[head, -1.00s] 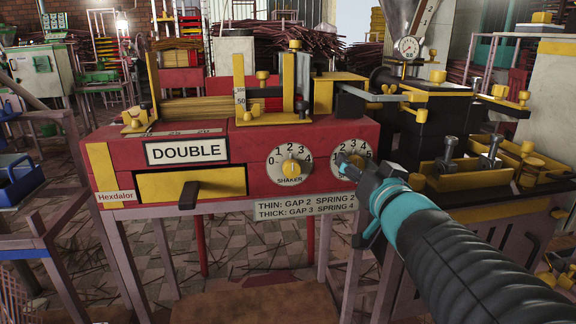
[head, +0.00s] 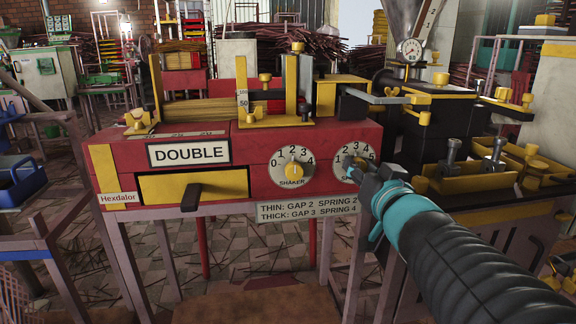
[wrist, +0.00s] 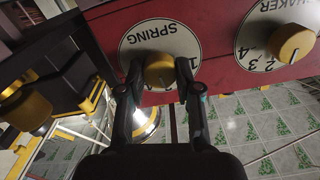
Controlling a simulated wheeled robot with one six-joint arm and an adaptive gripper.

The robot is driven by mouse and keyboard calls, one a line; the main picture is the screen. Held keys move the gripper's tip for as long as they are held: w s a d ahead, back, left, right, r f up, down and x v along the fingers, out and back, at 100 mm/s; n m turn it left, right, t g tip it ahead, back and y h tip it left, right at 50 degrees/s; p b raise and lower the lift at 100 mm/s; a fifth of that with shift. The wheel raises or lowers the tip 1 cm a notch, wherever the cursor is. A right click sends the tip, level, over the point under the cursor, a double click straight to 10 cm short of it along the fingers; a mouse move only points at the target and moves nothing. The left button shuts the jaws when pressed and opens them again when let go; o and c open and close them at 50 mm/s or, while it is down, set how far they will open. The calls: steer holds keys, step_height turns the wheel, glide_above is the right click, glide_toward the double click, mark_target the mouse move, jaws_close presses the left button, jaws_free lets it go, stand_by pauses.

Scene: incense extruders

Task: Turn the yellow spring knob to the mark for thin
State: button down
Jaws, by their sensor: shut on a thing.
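The yellow spring knob (wrist: 159,72) sits at the middle of the white SPRING dial (wrist: 190,43), which appears upside down in the wrist view. My gripper (wrist: 160,76) has one finger on each side of the knob and is shut on it. In the head view the spring dial (head: 340,172) is on the red machine front, partly covered by my gripper (head: 360,170). The knob's pointer is hidden, so its setting cannot be read. A sign (head: 307,209) below reads thin: gap 2, spring 2; thick: gap 3, spring 4.
The shaker dial (head: 292,169) with its own yellow knob is just left of the spring dial. A yellow drawer with a black handle (head: 196,192) is further left. A black machine with yellow trays (head: 470,180) stands close on the right.

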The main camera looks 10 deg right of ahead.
steer(key=n+b, duration=0.1)
steer(key=n, duration=0.4)
steer(key=shift+a+f+n, duration=0.1)
steer(key=shift+n, duration=0.3)
stand_by(0.4)
steer(key=c, duration=0.8)
jaws_free()
steer(key=shift+s, duration=0.1)
steer(key=shift+s, duration=3.7)
